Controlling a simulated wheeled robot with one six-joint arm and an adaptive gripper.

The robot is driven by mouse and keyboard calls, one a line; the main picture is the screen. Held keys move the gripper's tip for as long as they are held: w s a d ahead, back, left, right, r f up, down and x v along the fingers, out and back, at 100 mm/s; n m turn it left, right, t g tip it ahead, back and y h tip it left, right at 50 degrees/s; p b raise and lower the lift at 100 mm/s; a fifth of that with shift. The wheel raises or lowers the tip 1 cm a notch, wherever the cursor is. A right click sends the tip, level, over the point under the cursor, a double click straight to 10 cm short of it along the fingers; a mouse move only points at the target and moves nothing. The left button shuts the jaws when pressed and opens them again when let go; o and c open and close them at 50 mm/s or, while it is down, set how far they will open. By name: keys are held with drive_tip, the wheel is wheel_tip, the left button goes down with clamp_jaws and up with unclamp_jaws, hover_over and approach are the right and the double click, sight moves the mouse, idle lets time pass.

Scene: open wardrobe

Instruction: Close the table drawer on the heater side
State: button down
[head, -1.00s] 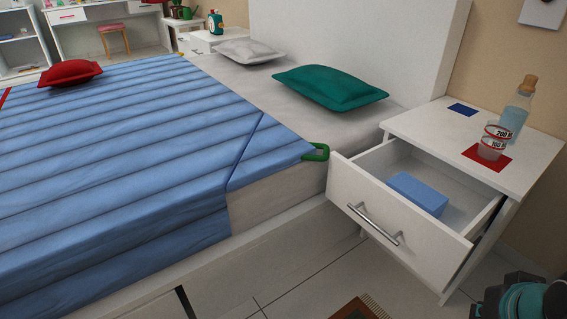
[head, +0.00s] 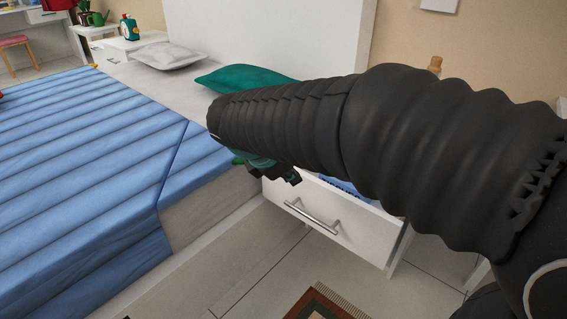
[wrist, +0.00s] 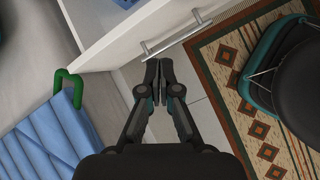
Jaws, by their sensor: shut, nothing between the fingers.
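The white bedside table drawer (head: 345,213) stands pulled out beside the bed, with a metal bar handle (head: 312,216) on its front. The handle also shows in the wrist view (wrist: 176,37). My gripper (wrist: 153,68) is shut and empty, with its fingertips close to the drawer front near one end of the handle; I cannot tell whether they touch. In the head view my arm hides most of the table and the drawer's inside. A bit of the blue box (head: 340,186) shows in the drawer.
The bed with a blue quilt (head: 90,150) lies left of the drawer, with a green loop (wrist: 68,88) at its corner. Tiled floor in front of the drawer is clear.

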drive_tip(key=w+a+n+t+h, duration=0.1)
drive_tip(key=w+a+n+t, duration=0.15)
drive_tip(key=a+n, duration=0.5)
drive_tip(key=w+d+f+m+b, duration=0.1)
drive_tip(key=w+d+f, duration=0.3)
drive_tip(key=w+f, duration=0.4)
drive_tip(key=shift+w+d+g+b, duration=0.35)
drive_tip(key=shift+w+d+b, duration=0.05)
drive_tip(key=shift+w+b, duration=0.15)
drive_tip(key=shift+r+m, duration=0.1)
drive_tip(key=shift+m, duration=0.15)
